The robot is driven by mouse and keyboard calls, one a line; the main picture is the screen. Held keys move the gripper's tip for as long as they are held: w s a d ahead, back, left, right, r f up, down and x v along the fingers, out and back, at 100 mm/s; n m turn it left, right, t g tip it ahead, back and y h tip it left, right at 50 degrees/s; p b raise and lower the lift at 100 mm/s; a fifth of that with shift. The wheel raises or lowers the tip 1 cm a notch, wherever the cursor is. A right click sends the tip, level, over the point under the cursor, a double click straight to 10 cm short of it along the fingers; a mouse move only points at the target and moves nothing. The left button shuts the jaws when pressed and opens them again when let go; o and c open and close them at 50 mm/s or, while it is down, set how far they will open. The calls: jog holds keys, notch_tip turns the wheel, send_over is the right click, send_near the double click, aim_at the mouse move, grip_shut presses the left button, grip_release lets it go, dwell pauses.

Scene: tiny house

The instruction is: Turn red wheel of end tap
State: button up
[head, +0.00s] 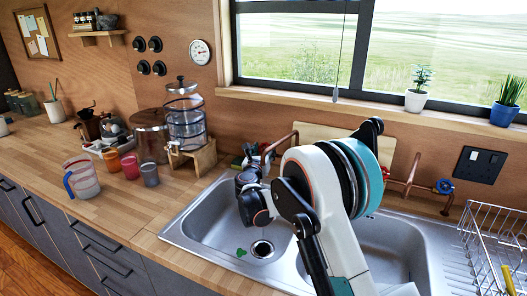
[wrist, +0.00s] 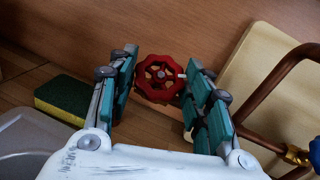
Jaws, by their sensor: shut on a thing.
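The red wheel (wrist: 160,78) of the tap is a small scalloped hand wheel in the wrist view. It sits between the two teal-padded fingers of my gripper (wrist: 161,70), near their tips. The gripper is shut on the wheel, with a finger on each side. In the head view my own arm hides the red wheel. A bent copper pipe (wrist: 275,95) runs at the right in the wrist view, and copper piping (head: 275,147) also shows behind the sink in the head view.
The steel sink (head: 185,238) lies below my arm. A green and yellow sponge (wrist: 60,101) lies left of my gripper. A blue wheel (head: 444,186) is on a right-hand pipe. A wire rack (head: 495,245) stands at right. Cups and a glass dispenser (head: 186,125) stand on the left counter.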

jog(key=o, duration=1.1)
jog(key=shift+c, duration=0.2)
jog(key=s+a, duration=0.1)
jog(key=s, duration=1)
jog(key=shift+s+a, duration=0.4)
